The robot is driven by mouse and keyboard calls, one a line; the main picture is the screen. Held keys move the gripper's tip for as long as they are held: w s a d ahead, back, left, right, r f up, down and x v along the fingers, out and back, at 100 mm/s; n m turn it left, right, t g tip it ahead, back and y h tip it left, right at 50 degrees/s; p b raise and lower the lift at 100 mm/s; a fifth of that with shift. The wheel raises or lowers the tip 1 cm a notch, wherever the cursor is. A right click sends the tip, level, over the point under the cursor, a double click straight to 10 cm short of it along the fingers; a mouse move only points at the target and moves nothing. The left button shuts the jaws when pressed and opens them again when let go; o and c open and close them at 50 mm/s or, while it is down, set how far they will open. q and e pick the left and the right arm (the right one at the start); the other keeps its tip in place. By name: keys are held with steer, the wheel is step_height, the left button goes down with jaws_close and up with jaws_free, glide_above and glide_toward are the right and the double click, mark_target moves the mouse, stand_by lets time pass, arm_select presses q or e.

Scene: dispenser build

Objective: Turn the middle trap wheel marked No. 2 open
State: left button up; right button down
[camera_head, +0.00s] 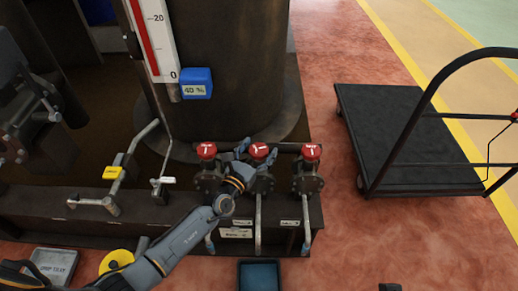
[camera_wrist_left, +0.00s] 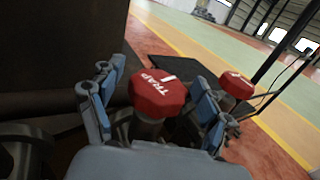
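Three red trap wheels stand in a row on valves. The middle wheel (camera_head: 260,149) has a white mark on top, and its number is too small to read. In the left wrist view a red wheel marked TRAP (camera_wrist_left: 158,92) sits between my fingers. My left gripper (camera_head: 256,155) reaches it from the front left; in the wrist view the blue fingers of the gripper (camera_wrist_left: 158,100) are on either side of the wheel, with small gaps that look open. The left wheel (camera_head: 206,150) and right wheel (camera_head: 311,151) stand clear beside it. My right gripper is not seen.
A dark tank (camera_head: 225,70) with a gauge (camera_head: 155,40) and a blue 40 % block (camera_head: 196,84) rises behind. A blue tray (camera_head: 259,276) lies in front of the valves. A black cart (camera_head: 395,125) stands at right; red floor is free between.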

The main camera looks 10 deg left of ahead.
arm_select(q)
steer(key=shift+s+f, duration=0.15)
steer(key=shift+s+a, duration=0.1)
steer(key=shift+s, duration=0.15)
steer(key=v, duration=1.1)
steer(key=shift+s, duration=0.1)
